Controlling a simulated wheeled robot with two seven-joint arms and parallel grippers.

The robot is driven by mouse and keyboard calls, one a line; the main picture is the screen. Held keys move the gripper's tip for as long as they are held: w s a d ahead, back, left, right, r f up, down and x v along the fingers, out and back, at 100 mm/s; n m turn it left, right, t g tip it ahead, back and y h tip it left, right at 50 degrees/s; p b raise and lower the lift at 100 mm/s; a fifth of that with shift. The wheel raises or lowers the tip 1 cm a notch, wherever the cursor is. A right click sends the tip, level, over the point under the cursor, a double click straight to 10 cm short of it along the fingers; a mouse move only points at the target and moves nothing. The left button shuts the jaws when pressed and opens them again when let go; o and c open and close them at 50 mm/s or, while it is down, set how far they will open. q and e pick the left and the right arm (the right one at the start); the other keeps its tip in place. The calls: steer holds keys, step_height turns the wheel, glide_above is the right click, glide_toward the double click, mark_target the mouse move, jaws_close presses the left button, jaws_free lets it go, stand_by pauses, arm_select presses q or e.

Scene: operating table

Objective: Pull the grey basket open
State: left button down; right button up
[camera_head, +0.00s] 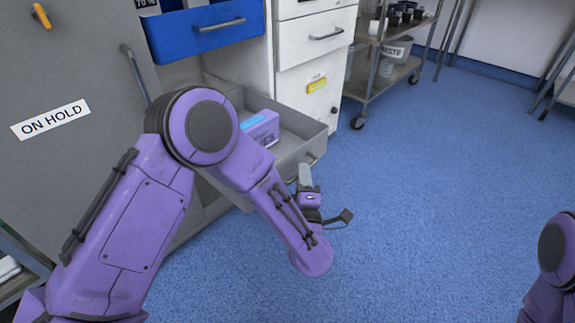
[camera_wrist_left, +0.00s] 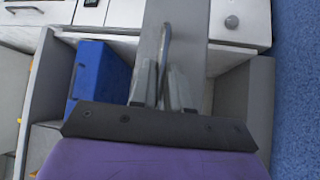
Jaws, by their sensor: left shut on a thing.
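The grey basket (camera_head: 290,149) is a drawer low in the cabinet, pulled out from the front in the head view. It holds a purple box (camera_head: 262,130). My left gripper (camera_head: 305,178) is at the drawer's front, by its handle (camera_head: 313,160). In the left wrist view the gripper's fingers (camera_wrist_left: 163,88) are closed around a thin grey bar, which looks like the handle. The grey basket's side wall (camera_wrist_left: 245,100) also shows there. My left arm hides part of the drawer in the head view. My right gripper is out of view.
A blue drawer (camera_head: 180,38) sticks out above the grey one. White drawers (camera_head: 315,45) stand beside it. The blue floor (camera_head: 430,180) in front is clear.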

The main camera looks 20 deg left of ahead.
arm_select(q)
steer(key=shift+s+d, duration=0.2)
steer(key=shift+d, duration=0.25)
steer(key=shift+s+d, duration=0.2)
steer(key=shift+d, duration=0.25)
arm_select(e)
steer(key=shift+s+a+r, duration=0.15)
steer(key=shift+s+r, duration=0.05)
arm_select(q)
steer(key=c, duration=1.2)
jaws_free()
steer(key=shift+o, duration=0.2)
steer(key=p+v, duration=0.1)
steer(key=v, duration=0.9)
steer(key=shift+s, duration=0.25)
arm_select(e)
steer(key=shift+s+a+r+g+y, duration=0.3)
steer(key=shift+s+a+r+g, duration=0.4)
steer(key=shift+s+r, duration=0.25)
arm_select(q)
steer(key=shift+d, duration=0.1)
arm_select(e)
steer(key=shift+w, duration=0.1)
